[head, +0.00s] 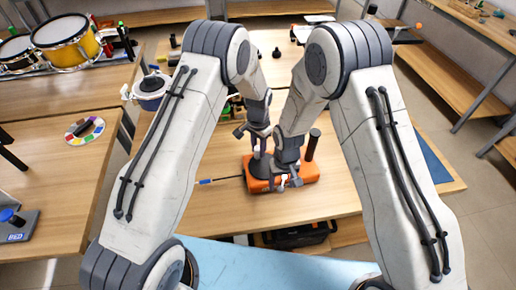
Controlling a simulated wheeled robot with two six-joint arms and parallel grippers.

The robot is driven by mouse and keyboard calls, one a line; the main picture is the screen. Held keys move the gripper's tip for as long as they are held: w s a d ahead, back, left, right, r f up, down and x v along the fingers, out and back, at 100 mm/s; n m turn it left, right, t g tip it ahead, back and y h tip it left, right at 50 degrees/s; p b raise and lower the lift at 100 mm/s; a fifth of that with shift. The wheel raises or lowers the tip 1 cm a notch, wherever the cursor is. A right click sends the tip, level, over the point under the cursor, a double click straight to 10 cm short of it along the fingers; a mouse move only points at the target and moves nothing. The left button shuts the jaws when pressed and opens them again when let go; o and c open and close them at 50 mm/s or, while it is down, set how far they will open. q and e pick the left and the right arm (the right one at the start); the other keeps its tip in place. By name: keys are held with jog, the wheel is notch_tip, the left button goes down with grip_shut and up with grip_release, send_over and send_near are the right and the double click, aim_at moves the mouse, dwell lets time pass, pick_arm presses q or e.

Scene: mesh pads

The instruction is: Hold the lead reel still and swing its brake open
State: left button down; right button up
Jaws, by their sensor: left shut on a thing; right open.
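The lead reel (306,172) is an orange body on the wooden table, in the middle of the head view. My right gripper (284,182) is open, low at the front middle of the reel. My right arm covers part of the reel. I cannot make out the brake or whether the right fingers touch it.
A thin lead with a blue and orange tip (206,181) lies left of the reel. A blue-and-white pot (152,90) stands at the back left. A black case (298,237) sits below the table's front edge. Bare table lies right of the reel.

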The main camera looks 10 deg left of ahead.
pick_arm(q)
jog(key=shift+s+f, duration=0.25)
jog(key=shift+s, duration=0.05)
pick_arm(e)
notch_tip(320, 180, up, 11)
jog(key=shift+f, duration=0.15)
pick_arm(q)
jog(key=c, duration=0.5)
grip_release()
jog(key=shift+w+r, duration=0.1)
jog(key=shift+w, duration=0.1)
jog(key=shift+r, duration=0.1)
